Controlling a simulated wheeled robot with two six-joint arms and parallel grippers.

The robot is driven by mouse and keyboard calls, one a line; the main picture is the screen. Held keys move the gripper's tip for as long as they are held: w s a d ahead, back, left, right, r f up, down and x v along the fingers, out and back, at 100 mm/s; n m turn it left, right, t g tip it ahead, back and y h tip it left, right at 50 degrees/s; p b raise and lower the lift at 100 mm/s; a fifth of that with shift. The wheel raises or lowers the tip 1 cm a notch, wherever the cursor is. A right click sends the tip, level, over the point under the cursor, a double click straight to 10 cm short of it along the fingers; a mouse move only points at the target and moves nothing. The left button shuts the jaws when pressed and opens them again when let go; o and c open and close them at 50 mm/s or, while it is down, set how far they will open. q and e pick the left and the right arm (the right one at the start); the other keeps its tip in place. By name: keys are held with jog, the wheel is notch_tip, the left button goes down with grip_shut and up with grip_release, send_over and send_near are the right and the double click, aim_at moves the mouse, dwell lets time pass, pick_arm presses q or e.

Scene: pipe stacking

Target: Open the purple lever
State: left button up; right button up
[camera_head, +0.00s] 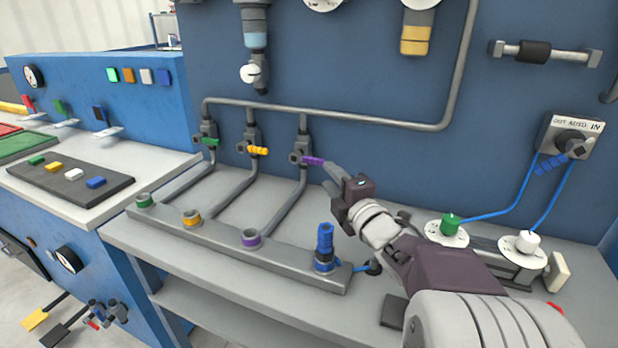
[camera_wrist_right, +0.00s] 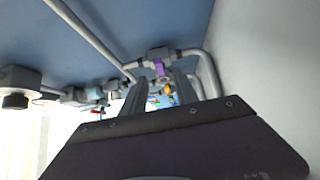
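The purple lever (camera_head: 313,161) sticks out to the right from a grey valve (camera_head: 300,153) on the rightmost of three pipe branches at the blue back panel. My right gripper (camera_head: 330,175) reaches in from the lower right, its tips close to the lever's free end. In the right wrist view my right gripper (camera_wrist_right: 160,92) has its two fingers apart. The purple lever (camera_wrist_right: 159,67) shows between and just beyond the fingertips; I cannot tell whether they touch it. My left gripper is not in view.
A green lever (camera_head: 211,142) and a yellow lever (camera_head: 258,151) sit on the valves to the left. A pipe manifold (camera_head: 217,238) with coloured rings and a blue fitting (camera_head: 325,240) lies in front. Green and white knobs (camera_head: 450,224) stand at the right.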

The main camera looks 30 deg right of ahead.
aim_at(317, 163)
jog(key=w, duration=0.3)
jog(key=w+b, duration=0.1)
jog(key=w, duration=0.5)
jog(key=shift+d+r+b, duration=0.1)
jog(key=shift+d+b, duration=0.25)
grip_shut()
dwell(0.8)
